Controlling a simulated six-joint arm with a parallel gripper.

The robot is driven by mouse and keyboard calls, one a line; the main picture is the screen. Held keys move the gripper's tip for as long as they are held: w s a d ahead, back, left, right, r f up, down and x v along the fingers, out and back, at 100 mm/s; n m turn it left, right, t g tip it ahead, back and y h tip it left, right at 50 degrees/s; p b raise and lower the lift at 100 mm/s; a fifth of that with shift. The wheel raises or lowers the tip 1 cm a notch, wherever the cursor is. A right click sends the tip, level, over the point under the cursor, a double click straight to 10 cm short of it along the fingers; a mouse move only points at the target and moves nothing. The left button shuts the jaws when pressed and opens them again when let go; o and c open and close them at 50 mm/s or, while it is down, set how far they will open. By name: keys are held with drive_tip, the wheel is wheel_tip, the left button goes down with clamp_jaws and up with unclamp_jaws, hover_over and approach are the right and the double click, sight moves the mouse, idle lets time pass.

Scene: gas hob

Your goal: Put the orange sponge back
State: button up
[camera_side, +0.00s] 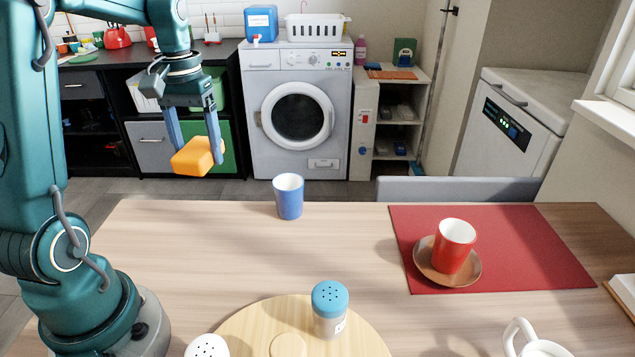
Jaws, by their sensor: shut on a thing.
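The orange sponge (193,157) is a small block held in the air, slightly tilted. My gripper (198,150) points down with a blue finger on each side of the sponge and is shut on it. In the picture, the sponge shows above the far left edge of the wooden table (180,240), in front of the dark counter. I cannot tell its exact height or whether it is over the table top.
On the table stand a blue cup (289,196), a red cup (454,244) on a brown saucer (425,265), a red mat (540,245) and a blue-topped shaker (330,310) on a round board (250,325). A chair back (455,189) stands behind. The table's left middle is clear.

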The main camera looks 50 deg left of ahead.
drive_tip(key=s+a+n, duration=0.2)
drive_tip(key=s+a, duration=0.1)
drive_tip(key=s, duration=0.2)
approach(182, 226)
drive_tip(key=shift+f, duration=3.25)
drive_tip(key=shift+f, duration=0.1)
drive_tip(key=o, duration=1.2)
drive_tip(key=shift+o, duration=0.2)
